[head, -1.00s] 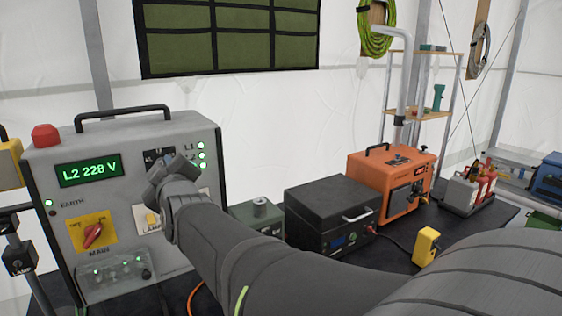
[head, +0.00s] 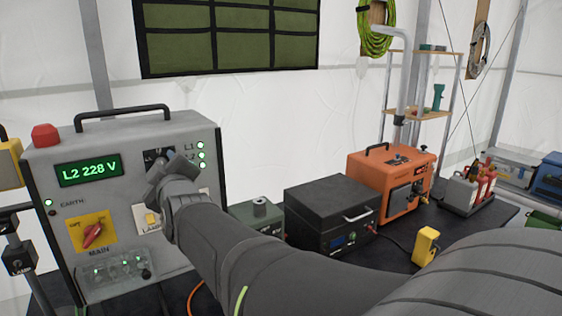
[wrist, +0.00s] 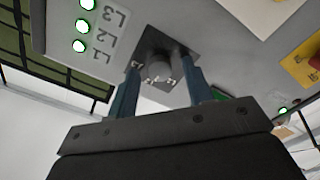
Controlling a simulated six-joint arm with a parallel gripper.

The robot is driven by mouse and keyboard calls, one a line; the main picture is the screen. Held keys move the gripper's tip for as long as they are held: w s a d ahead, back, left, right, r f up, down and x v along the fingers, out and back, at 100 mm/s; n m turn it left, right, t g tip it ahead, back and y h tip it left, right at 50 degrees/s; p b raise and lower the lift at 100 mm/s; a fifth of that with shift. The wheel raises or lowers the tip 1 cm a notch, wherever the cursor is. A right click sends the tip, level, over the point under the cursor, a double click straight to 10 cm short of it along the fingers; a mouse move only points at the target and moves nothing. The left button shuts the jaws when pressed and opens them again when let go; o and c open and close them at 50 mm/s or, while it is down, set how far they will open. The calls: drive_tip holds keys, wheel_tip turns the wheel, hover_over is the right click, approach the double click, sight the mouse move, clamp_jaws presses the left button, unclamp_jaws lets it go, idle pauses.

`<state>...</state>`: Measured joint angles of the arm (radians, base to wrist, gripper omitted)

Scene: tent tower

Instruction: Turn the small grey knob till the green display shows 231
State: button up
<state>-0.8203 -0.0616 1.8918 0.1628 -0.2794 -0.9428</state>
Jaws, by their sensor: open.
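The green display (head: 89,170) on the grey panel box (head: 130,140) reads "L2 228 V" in the head view. The small grey knob (wrist: 158,70) sits on a dark square plate (wrist: 172,52) in the wrist view. My gripper (wrist: 160,80) is open, with one blue finger on each side of the knob. I cannot tell whether the fingers touch it. In the head view my gripper (head: 160,172) is at the panel's upper right and hides the knob; part of the dark plate shows above it.
Green lamps L1 to L3 (head: 201,155) are right of my gripper. A lamp switch (head: 150,218) is below it, and a red main switch on yellow (head: 92,234) is lower left. A green box (head: 258,215), a black case (head: 328,208) and an orange unit (head: 390,180) stand to the right.

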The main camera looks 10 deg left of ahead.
drive_tip(key=v, duration=1.7)
drive_tip(key=shift+d, duration=0.2)
drive_tip(key=shift+a, duration=0.1)
idle(0.4)
drive_tip(key=x, duration=1.4)
drive_tip(key=shift+s, duration=0.1)
idle(0.4)
drive_tip(key=v, duration=1.4)
drive_tip(key=w+a+m, duration=0.5)
drive_tip(key=w+a, duration=0.7)
drive_tip(key=shift+w, duration=0.2)
idle(0.9)
